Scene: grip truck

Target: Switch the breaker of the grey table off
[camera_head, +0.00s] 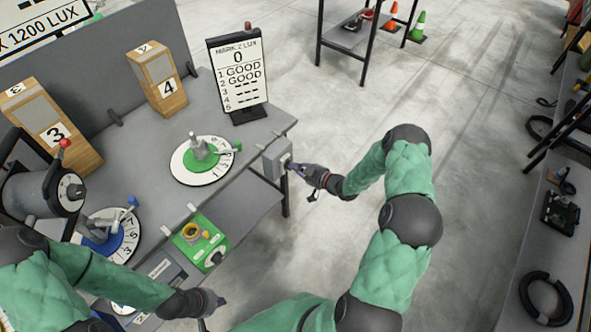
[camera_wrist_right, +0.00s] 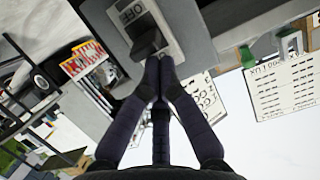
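The grey table (camera_head: 262,141) has a small grey breaker box (camera_head: 276,158) on its right edge. In the right wrist view the breaker (camera_wrist_right: 178,32) has a black switch lever (camera_wrist_right: 146,40) and a label reading OFF beside it. My right gripper (camera_head: 291,167) is at the front of the box. In the wrist view its fingertips (camera_wrist_right: 159,64) are together, just at the lever's end; whether they touch it I cannot tell. Nothing shows between them. My left gripper (camera_head: 212,304) is low in the head view, away from the breaker; its fingers are too small to read.
A shelf (camera_head: 545,225) stands at the right. The floor between is clear.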

